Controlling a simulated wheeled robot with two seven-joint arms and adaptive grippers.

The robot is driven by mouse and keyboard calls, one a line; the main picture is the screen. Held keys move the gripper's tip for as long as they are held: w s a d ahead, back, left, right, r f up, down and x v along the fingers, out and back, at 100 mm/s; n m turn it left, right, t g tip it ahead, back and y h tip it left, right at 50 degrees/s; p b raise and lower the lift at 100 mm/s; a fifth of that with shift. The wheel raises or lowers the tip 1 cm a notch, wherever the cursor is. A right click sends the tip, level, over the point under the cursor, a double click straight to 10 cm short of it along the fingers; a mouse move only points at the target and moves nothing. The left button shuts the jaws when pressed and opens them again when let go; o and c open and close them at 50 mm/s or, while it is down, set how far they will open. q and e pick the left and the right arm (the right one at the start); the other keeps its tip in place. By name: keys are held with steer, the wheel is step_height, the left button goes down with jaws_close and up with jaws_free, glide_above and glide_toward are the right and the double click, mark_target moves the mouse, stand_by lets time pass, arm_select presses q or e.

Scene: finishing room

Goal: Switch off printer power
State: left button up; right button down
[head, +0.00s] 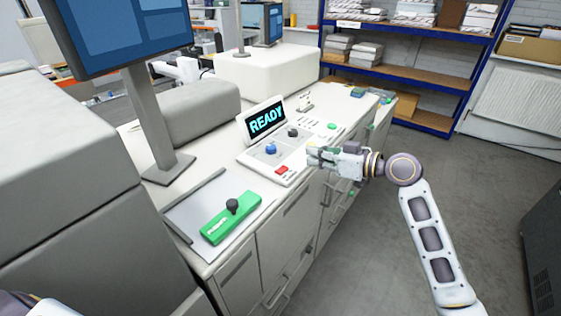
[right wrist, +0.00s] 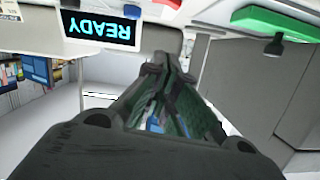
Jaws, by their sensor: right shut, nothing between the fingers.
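The printer's control panel (head: 262,160) sits on the white counter, its lit display (head: 266,119) reading READY. The panel carries a blue knob (head: 270,149), a black knob (head: 293,132) and a red switch (head: 282,170). A green block (head: 230,218) with a black knob (head: 232,206) lies nearer me; its label is too small to read. I cannot tell which is the power control. My right gripper (head: 311,156) is shut and empty, just right of the panel. In the right wrist view its fingertips (right wrist: 154,72) meet below the inverted display (right wrist: 99,28). My left gripper is out of view.
A monitor (head: 118,28) on a stand rises at the left. Grey machine housings (head: 60,170) fill the left side. Drawers and cabinet doors (head: 285,230) run below the counter edge. A blue shelf rack (head: 400,72) stands behind. The floor (head: 370,240) at right is mostly clear.

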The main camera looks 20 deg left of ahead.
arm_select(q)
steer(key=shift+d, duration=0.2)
arm_select(e)
glide_above(282, 169)
steer(key=d, duration=0.2)
steer(key=shift+s+a+f+b, duration=0.1)
steer(key=shift+s+f+b, duration=0.1)
steer(key=shift+f, duration=0.35)
steer(key=shift+s+a+f+b, duration=0.1)
steer(key=shift+f+b, duration=0.1)
steer(key=shift+f, duration=0.35)
steer(key=shift+a+f+b, duration=0.3)
steer(key=shift+f+b, duration=0.05)
steer(key=shift+f, duration=0.4)
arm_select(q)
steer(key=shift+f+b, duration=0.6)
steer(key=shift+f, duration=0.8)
arm_select(e)
steer(key=shift+s+f, duration=0.15)
steer(key=shift+f, duration=1.2)
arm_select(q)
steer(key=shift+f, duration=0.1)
